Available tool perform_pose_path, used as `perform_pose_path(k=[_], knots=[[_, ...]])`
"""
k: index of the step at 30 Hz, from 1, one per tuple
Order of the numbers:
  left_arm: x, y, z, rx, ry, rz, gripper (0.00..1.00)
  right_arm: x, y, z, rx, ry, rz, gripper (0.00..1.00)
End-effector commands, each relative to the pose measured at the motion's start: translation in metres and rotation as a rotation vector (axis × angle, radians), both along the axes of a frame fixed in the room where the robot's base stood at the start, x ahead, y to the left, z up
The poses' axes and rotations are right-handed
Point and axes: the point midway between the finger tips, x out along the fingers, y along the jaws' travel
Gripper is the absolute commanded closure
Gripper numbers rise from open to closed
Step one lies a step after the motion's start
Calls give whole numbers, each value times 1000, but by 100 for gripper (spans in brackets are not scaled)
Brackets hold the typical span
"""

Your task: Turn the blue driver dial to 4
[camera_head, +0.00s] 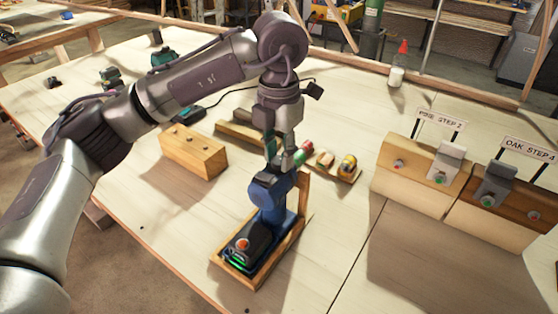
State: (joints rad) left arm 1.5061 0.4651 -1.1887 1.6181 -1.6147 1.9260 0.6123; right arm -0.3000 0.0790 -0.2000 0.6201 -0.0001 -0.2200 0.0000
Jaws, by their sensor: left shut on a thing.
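The blue driver (270,194) stands upright on its black battery base (247,243) in a wooden cradle (288,243). A red button or light and a green glow show on the base. My left gripper (273,163) comes down from above onto the head of the driver and is shut there. The dial is hidden at the fingers, so its number cannot be read. My right gripper is not in view.
Right of the driver, wooden blocks carry signs reading PINE STEP 2 (441,119) and OAK STEP 4 (530,148). A wooden block (193,152) stands left of my gripper. A red-capped bottle (398,68) stands at the back. The front right table is clear.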

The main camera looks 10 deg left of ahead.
Motion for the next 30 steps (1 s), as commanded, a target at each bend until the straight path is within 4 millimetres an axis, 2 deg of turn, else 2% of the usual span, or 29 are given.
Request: perform_pose_path(k=[3,15,30], knots=[[1,0,-1,-1,-4,-99,100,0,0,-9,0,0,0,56],[1,0,0,-1,-4,-333,100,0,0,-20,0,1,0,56],[1,0,1,-1,-3,-392,100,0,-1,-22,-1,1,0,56]])
